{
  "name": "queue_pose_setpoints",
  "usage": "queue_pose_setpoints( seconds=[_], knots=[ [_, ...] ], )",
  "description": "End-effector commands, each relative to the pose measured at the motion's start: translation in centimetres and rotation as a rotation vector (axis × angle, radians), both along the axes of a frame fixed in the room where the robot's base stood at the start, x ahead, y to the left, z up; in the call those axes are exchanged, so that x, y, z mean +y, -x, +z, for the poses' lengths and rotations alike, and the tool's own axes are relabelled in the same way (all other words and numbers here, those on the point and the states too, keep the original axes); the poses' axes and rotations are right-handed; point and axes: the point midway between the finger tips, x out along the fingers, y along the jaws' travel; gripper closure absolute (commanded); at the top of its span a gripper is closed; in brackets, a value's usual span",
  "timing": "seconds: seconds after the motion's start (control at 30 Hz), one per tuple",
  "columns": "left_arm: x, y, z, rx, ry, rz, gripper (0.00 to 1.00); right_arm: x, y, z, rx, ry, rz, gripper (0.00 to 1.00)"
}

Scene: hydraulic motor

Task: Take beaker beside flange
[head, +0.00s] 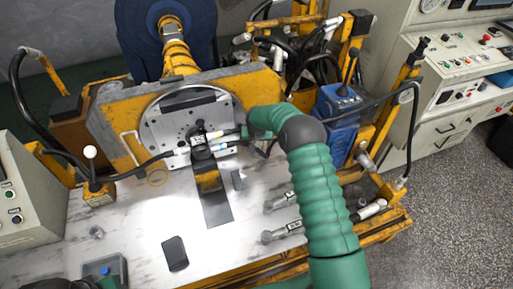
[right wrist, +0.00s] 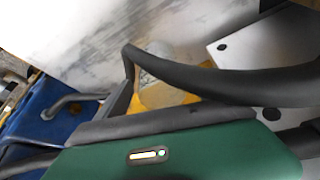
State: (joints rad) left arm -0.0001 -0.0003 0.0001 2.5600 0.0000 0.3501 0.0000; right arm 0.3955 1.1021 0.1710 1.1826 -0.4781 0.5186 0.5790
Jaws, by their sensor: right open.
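The flange (head: 168,128) is a round metal disc with holes, fixed upright to the yellow machine behind the bench. My right gripper (head: 222,140) is in front of the flange's right side. In the right wrist view, a pale, see-through rounded thing with yellow at its base, seemingly the beaker (right wrist: 155,68), shows between the dark fingers of my right gripper (right wrist: 150,90). The fingers are open; I cannot tell whether they touch it. In the head view I cannot make out the beaker near the gripper. My left gripper (head: 70,284) is partly cut off at the bottom left edge.
The pale workbench (head: 130,225) holds a dark flat block (head: 175,254), a grey-blue tray (head: 104,270) and metal fittings (head: 283,230) at right. A blue block (head: 340,115) stands right of my right forearm.

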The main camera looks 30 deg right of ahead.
Motion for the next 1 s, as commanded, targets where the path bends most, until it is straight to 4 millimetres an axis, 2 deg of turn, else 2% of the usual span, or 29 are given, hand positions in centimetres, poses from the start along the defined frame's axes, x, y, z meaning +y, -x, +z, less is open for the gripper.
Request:
queue_pose_setpoints(
  seconds=[0.1, 0.27, 0.77, 1.0],
  knots=[
    [0.01, 0.0, -0.03, 0.0, 0.0, 0.0, 0.64, -0.16, -0.24, -0.72, 0.0, -0.002, -0.001, 0.19],
    [0.01, 0.0, -0.03, 0.0, 0.0, 0.0, 0.64, -0.21, -0.18, -0.64, -0.001, -0.001, -0.001, 0.19],
    [0.01, 0.0, -0.04, 0.0, 0.0, 0.0, 0.64, -0.17, -0.19, -0.68, 0.0, -0.002, -0.001, 0.85],
    [0.0, 0.0, -0.04, 0.0, 0.0, 0.0, 0.64, -0.16, -0.18, -0.62, 0.001, -0.002, -0.001, 0.85]
  ],
)
